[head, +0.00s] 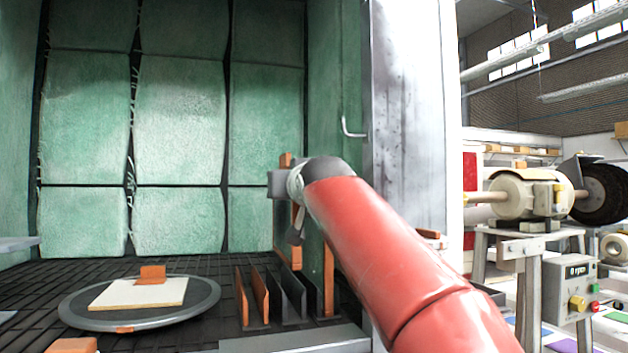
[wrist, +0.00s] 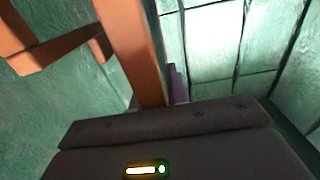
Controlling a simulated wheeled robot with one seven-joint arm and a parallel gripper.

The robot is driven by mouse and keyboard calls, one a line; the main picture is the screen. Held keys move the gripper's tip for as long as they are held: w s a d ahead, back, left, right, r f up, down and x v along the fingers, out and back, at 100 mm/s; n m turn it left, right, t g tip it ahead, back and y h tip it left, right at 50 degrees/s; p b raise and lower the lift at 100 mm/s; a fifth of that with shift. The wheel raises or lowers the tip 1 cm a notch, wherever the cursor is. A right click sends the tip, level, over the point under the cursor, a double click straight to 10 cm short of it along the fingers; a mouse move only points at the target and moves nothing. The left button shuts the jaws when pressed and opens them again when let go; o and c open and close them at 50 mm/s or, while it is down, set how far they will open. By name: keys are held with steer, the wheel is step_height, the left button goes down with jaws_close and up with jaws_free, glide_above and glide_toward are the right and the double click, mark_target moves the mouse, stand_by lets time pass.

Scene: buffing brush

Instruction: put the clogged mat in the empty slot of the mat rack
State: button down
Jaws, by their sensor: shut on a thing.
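My gripper (head: 283,185) is at the end of my red arm, above the mat rack (head: 290,312) in the head view. It is shut on an orange-edged piece, which I take to be the clogged mat (head: 297,222); its orange part also runs up from the gripper in the wrist view (wrist: 135,50). The mat is seen nearly edge-on, and my arm hides much of it. The rack has dark upright dividers, with orange edges in some slots. The right end of the rack is partly hidden, and I cannot tell which slot is empty.
A round turntable (head: 75,309) stands left of the rack, bearing a pale board (head: 112,294) with an orange block (head: 152,273). Green padded walls (head: 180,110) close off the back. A grey post (head: 405,120) with a hook handle (head: 350,128) stands right. An orange block (head: 70,345) is at lower left.

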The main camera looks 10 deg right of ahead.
steer(key=shift+a+f+b, duration=0.2)
steer(key=shift+f+b, duration=3.55)
steer(key=shift+f, duration=0.4)
steer(key=shift+f+b, duration=0.3)
steer(key=shift+f, duration=0.05)
steer(key=c, duration=1.3)
jaws_free()
